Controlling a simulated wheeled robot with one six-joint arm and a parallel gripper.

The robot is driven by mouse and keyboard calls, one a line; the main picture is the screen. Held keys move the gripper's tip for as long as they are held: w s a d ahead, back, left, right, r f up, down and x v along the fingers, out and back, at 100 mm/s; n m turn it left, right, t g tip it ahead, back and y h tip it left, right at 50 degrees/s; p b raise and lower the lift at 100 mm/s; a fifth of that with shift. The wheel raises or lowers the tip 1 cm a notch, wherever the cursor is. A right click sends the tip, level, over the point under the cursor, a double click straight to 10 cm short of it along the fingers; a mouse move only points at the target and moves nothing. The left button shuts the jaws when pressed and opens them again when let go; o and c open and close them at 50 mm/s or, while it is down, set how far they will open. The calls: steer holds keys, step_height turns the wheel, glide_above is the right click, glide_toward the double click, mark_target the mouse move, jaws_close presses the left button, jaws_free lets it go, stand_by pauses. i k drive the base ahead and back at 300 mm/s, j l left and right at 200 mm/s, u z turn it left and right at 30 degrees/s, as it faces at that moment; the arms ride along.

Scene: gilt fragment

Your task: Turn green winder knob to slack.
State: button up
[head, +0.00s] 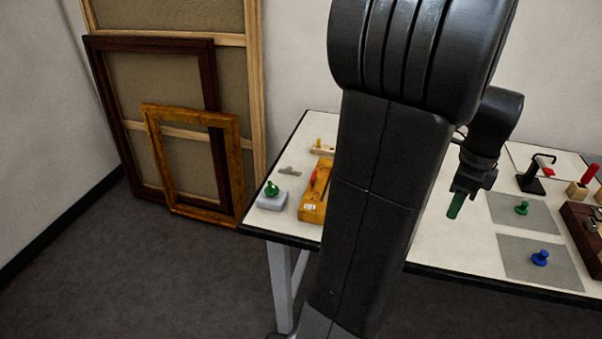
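A green knob (271,188) stands on a pale grey block at the left front corner of the table. A second green knob (521,208) stands on a grey mat to the right, behind a blue knob (541,258) on another mat. Which green knob is the winder is not marked. My gripper (459,196) points down over the middle of the table, left of the second green knob and apart from both. A dark green, tilted piece shows at its tip; I cannot tell whether it is held, part of the fingers, or behind them. The finger gap is not clear.
My arm hides the table's middle left. An orange-yellow wooden block (312,207) with tools lies beside the grey block. A black hooked stand (530,182) and a dark wooden box (578,232) are at right. Picture frames (236,160) lean on the wall left of the table.

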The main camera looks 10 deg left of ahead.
mark_target(271, 190)
steer(key=i+j+z, duration=0.15)
steer(key=j+z, duration=0.3)
steer(key=j, duration=0.3)
steer(key=i+j+z, duration=0.1)
steer(key=j+z, duration=0.35)
steer(key=j, duration=0.3)
steer(key=j+z, duration=0.1)
steer(key=j, duration=1.75)
